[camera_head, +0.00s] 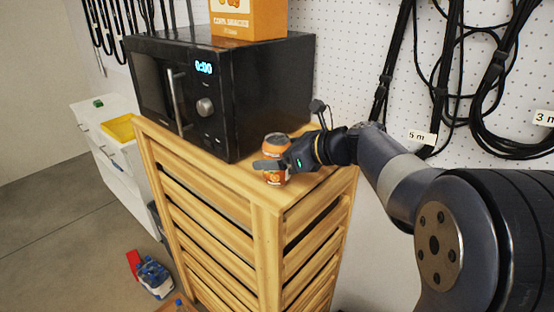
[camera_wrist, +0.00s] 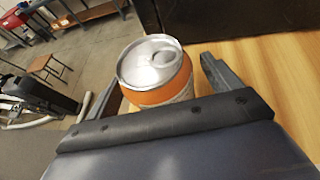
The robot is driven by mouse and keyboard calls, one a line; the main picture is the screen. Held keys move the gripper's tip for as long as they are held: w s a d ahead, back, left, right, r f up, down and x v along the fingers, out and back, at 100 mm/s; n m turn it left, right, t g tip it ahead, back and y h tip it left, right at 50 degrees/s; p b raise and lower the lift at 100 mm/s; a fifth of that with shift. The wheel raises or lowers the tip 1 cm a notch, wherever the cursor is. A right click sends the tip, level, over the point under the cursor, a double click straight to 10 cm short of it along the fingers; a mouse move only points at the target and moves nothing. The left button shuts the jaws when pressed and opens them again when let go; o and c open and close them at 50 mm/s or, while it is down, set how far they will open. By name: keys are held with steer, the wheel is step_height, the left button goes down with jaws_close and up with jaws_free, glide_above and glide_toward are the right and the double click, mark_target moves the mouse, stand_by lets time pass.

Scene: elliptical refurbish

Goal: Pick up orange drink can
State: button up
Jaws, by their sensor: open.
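The orange drink can (camera_head: 277,145) stands upright on the corner of the slatted wooden cabinet top (camera_head: 222,163), close to the front edge. It has an orange body and a silver lid. My gripper (camera_head: 272,164) reaches in from the right, low beside the can. In the wrist view the can (camera_wrist: 155,75) stands between the two fingers of my gripper (camera_wrist: 163,82), one on each side. The fingers are open, with a visible space between the can and the right finger. The lower part of the can is hidden by my gripper.
A black microwave (camera_head: 240,95) stands left of the can, with an orange box (camera_head: 250,20) on top. Black cables (camera_head: 440,75) hang on the pegboard behind my arm. A white cabinet with a yellow tray (camera_head: 119,128) is at left. Blue and red items (camera_head: 150,273) lie on the floor.

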steer(key=shift+c, duration=0.3)
steer(key=c, duration=1.2)
steer(key=shift+r, duration=0.1)
steer(key=shift+c, duration=0.2)
